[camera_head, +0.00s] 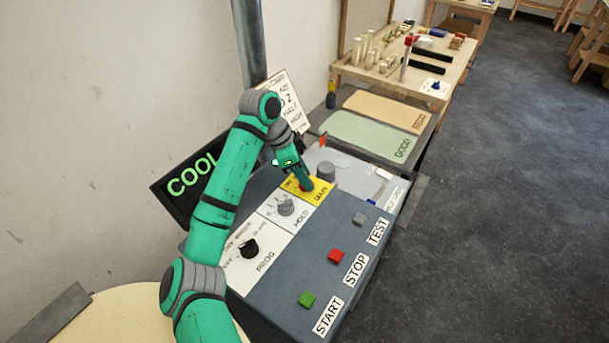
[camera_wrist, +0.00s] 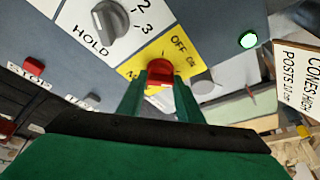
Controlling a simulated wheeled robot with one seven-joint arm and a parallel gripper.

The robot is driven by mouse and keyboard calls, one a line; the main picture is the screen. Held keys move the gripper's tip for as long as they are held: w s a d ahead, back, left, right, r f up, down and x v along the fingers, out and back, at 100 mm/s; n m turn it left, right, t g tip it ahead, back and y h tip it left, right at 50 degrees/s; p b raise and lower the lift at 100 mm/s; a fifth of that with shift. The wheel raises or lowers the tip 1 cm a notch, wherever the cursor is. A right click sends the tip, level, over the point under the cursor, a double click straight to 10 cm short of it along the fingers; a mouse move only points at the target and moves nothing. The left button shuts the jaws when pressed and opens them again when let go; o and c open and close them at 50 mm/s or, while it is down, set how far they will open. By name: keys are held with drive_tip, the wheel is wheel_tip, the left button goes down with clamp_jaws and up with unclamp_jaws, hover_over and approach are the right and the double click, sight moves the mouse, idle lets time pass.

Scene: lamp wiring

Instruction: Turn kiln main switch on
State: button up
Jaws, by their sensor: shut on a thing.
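The kiln main switch is a red knob (camera_wrist: 160,73) on a yellow plate (camera_wrist: 142,62) marked OFF and ON in the wrist view. In the head view the yellow plate (camera_head: 318,196) reads MAIN, and the red knob shows only partly beneath my fingers. My gripper (camera_wrist: 161,84) is shut on the red knob, with one green finger on each side. In the head view my gripper (camera_head: 305,185) reaches down onto the panel. Its fingers hide part of the knob, so I cannot tell its exact pointing direction.
Beside the switch are the HOLD dial (camera_head: 286,208) and the black PROG dial (camera_head: 249,248). START (camera_head: 306,299), STOP (camera_head: 336,256) and TEST (camera_head: 359,218) buttons line the panel's front. A black display (camera_head: 189,186) reads COOL. A lit green lamp (camera_wrist: 249,41) shows nearby.

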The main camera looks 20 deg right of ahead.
drive_tip(key=shift+a+f, duration=0.1)
drive_tip(key=o, duration=1)
drive_tip(key=shift+o, duration=0.2)
drive_tip(key=v, duration=1)
drive_tip(key=shift+r, duration=0.4)
